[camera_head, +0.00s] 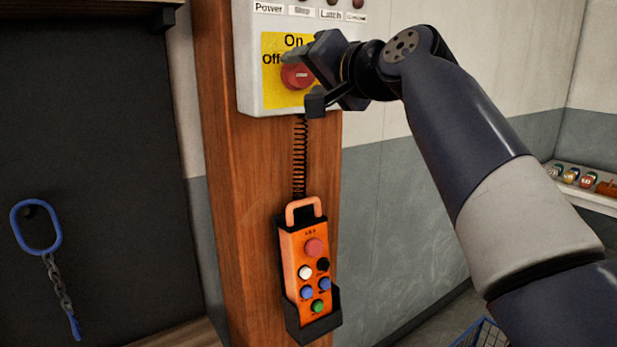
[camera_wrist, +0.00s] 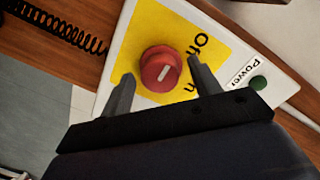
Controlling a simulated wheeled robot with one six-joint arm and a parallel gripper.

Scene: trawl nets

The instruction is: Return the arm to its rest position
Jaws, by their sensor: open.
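My gripper (camera_head: 303,80) is raised in front of the white control box on the wooden post, at the red rotary knob (camera_head: 293,76). In the wrist view the knob (camera_wrist: 160,69) sits on a yellow plate (camera_wrist: 127,62) marked On and Off. The two fingers of my gripper (camera_wrist: 163,88) stand apart, one to each side of the knob and slightly short of it in the picture. Nothing is held between them. Whether a fingertip touches the knob or plate I cannot tell. My arm reaches in from the lower right in the head view.
An orange pendant control (camera_head: 305,262) with several buttons hangs in a black holder on the wooden post (camera_head: 225,150), below a coiled cord (camera_head: 299,158). A blue ring with chain (camera_head: 36,228) hangs at left. A shelf (camera_head: 590,195) with small items is at right.

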